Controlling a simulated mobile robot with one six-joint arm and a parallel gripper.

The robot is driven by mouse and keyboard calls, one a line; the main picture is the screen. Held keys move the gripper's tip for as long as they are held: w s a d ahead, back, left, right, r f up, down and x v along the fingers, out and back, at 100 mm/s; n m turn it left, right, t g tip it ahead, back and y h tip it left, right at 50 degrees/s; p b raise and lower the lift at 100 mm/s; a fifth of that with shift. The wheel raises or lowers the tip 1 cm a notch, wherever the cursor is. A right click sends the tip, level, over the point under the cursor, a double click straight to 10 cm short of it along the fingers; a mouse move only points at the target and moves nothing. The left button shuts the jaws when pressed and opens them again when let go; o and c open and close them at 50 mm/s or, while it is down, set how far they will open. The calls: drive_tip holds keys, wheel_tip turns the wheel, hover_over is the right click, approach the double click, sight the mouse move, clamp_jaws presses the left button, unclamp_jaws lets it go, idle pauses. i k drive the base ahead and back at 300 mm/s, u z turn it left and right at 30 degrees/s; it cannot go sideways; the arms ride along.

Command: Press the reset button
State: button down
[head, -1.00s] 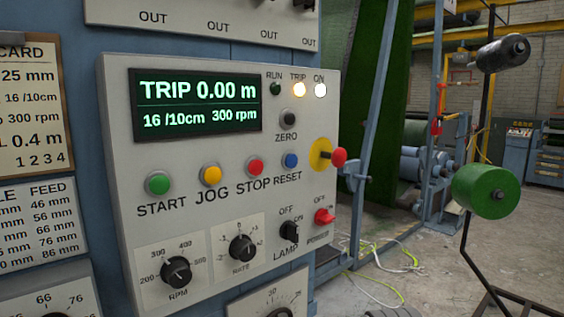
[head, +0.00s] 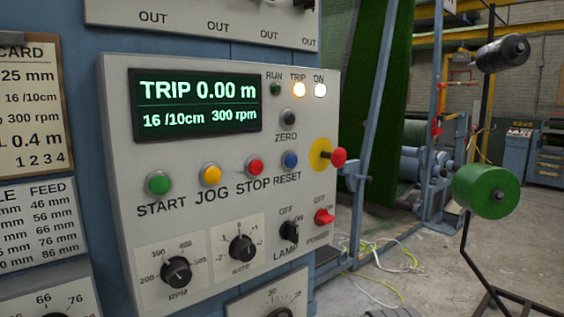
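The blue reset button (head: 290,160) is on the light grey control panel (head: 120,105), above the label RESET. It sits right of the red stop button (head: 255,167) and left of a red mushroom knob on a yellow disc (head: 338,157). The panel's display (head: 196,104) reads TRIP 0.00 m, 16 /10cm, 300 rpm. The RUN lamp (head: 275,89) is dark green. My gripper is not in view.
A green start button (head: 158,183) and yellow jog button (head: 210,174) are left of stop. A black ZERO button (head: 288,118) is above reset. Lamp and power switches (head: 324,217) are below. A stand with a green spool (head: 486,191) is at right. Cables (head: 385,260) lie on the floor.

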sight(291, 160)
drive_tip(key=z, duration=1)
drive_tip(key=k, duration=0.35)
drive_tip(key=u, duration=0.45)
